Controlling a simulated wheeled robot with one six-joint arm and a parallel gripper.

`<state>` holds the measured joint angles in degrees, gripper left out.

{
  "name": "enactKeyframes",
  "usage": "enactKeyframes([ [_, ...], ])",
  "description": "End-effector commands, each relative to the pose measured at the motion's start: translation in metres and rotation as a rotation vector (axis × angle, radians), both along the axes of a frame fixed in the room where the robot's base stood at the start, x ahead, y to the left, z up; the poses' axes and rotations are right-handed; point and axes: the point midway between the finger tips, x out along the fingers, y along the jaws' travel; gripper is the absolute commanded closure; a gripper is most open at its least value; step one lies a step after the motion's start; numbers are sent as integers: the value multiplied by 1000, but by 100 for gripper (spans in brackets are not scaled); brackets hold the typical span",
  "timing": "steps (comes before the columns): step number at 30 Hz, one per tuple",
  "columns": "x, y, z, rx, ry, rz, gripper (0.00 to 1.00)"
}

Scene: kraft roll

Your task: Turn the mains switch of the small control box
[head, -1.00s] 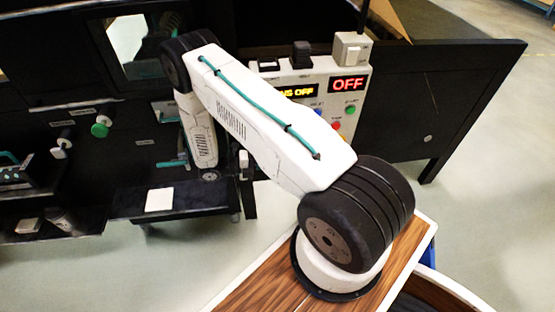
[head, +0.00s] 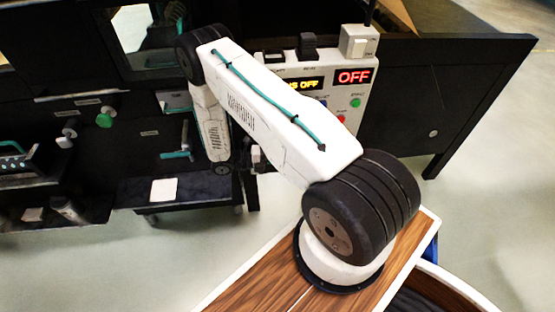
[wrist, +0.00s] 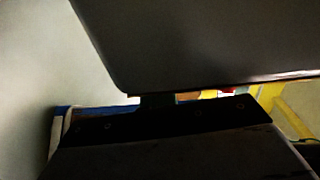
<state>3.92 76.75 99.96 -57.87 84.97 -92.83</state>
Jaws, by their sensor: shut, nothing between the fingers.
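The pale control box (head: 328,63) stands upright behind my arm in the head view, and my arm hides its lower left part. It has a red display (head: 354,77) reading OFF and an amber display (head: 302,84), partly covered, ending in OFF. A black switch (head: 308,45) sits on its top edge, and a small pale box with a rocker (head: 359,42) sits at its top right. I cannot tell which is the mains switch. My gripper (head: 258,159) is small, shut and empty, low and left of the control box, apart from its visible part.
A green knob (head: 104,120) and a teal handle (head: 177,155) are on the dark machine at left. A low dark shelf (head: 133,191) holds a white square. A dark panel (head: 455,90) stands at right. The wrist view is mostly filled by dark surfaces.

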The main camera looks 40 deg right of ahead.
Motion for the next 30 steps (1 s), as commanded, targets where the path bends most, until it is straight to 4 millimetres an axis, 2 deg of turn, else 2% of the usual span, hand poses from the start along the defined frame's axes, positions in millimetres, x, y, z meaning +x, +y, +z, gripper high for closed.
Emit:
enactKeyframes([
  [19, 0, -1, 1, -1, -1, 0, 100],
  [23, 1, -1, 12, 0, -2, 0, 100],
  [27, 2, -1, 41, -5, -2, -1, 100],
  [30, -26, 9, 42, -5, 7, 0, 100],
])
